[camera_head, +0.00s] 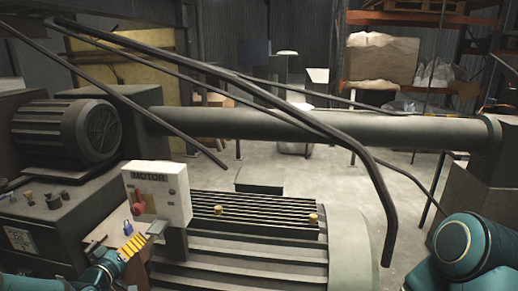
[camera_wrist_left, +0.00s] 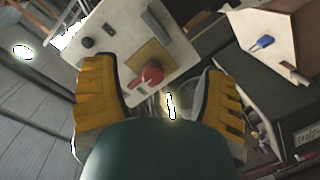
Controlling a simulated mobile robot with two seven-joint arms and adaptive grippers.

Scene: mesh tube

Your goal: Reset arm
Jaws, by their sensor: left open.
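My left gripper (camera_head: 136,246) comes in low at the left of the head view, in front of the white control box marked MOTOR (camera_head: 172,181). In the left wrist view its two yellow-padded fingers (camera_wrist_left: 160,88) are spread apart with nothing held between them. The box's red switch handle (camera_head: 140,207) shows between and beyond the fingers in the left wrist view (camera_wrist_left: 152,73); I cannot tell any contact. A blue padlock (camera_wrist_left: 263,43) lies on a pale board to the right there. My right gripper is out of view; only a teal link of my right arm shows.
Bent dark rails (camera_head: 300,112) cross above the machine's long grey tube (camera_head: 240,123). A motor (camera_head: 70,130) and a console with knobs (camera_head: 50,215) stand at left. A ribbed machine cover (camera_head: 250,230) lies right of the box. Shelving is behind.

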